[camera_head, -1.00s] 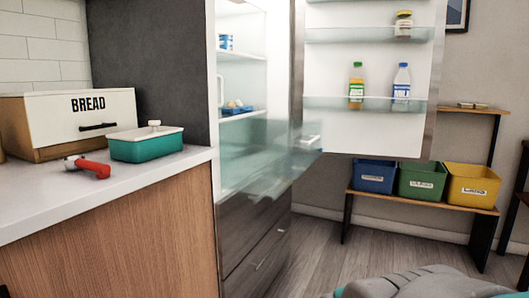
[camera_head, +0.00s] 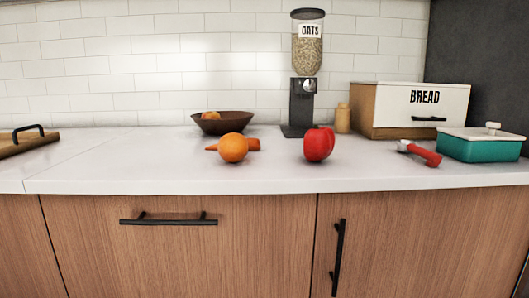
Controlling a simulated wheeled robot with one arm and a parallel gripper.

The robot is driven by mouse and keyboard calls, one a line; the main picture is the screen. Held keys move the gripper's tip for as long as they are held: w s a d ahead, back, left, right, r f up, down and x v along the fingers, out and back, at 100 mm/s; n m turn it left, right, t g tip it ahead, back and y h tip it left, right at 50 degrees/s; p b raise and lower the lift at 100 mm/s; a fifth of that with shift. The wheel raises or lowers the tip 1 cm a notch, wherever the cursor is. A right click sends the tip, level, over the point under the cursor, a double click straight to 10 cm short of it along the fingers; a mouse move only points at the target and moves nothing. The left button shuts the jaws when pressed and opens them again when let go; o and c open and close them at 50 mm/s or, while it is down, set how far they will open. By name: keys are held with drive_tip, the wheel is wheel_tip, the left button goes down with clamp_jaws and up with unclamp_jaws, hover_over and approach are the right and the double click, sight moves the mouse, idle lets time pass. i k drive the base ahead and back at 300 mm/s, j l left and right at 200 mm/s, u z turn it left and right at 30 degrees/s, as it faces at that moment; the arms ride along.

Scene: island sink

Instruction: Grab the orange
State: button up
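An orange (camera_head: 233,148) sits on the white counter, near its front edge and left of a red tomato-like or apple-like fruit (camera_head: 319,144). A carrot (camera_head: 252,144) lies just behind the orange and is partly hidden by it. Another orange-coloured round thing (camera_head: 212,115) shows over the rim of a dark brown bowl (camera_head: 222,124) farther back. My gripper is not in view.
An oats dispenser (camera_head: 303,100), a bread box (camera_head: 400,110), a red-handled tool (camera_head: 420,153) and a teal container (camera_head: 480,148) stand on the counter (camera_head: 120,165). A wooden tray (camera_head: 20,146) is at far left. Clear counter lies left of the orange.

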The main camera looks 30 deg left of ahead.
sight(233, 147)
drive_tip(key=u, duration=1.7)
